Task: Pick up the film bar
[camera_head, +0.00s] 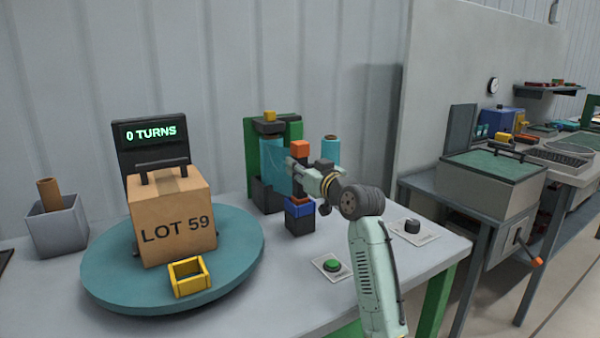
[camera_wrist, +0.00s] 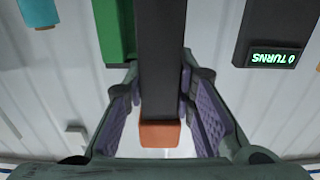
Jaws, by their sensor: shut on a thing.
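The film bar appears to be an upright dark bar with an orange end (camera_head: 299,148), standing above a small blue and black block (camera_head: 300,216). My gripper (camera_head: 294,170) is around it from the right side, and hides most of its middle. In the wrist view, the dark bar (camera_wrist: 162,45) runs between the two ribbed finger pads, with an orange end (camera_wrist: 159,134) in the lower part. The fingers are shut on the bar. I cannot tell whether its lower end is still inside the block.
A green stand (camera_head: 291,128) with a teal roll (camera_head: 272,158) is close behind. Another teal roll (camera_head: 331,150) stands right of it. A green button (camera_head: 333,265) is in front.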

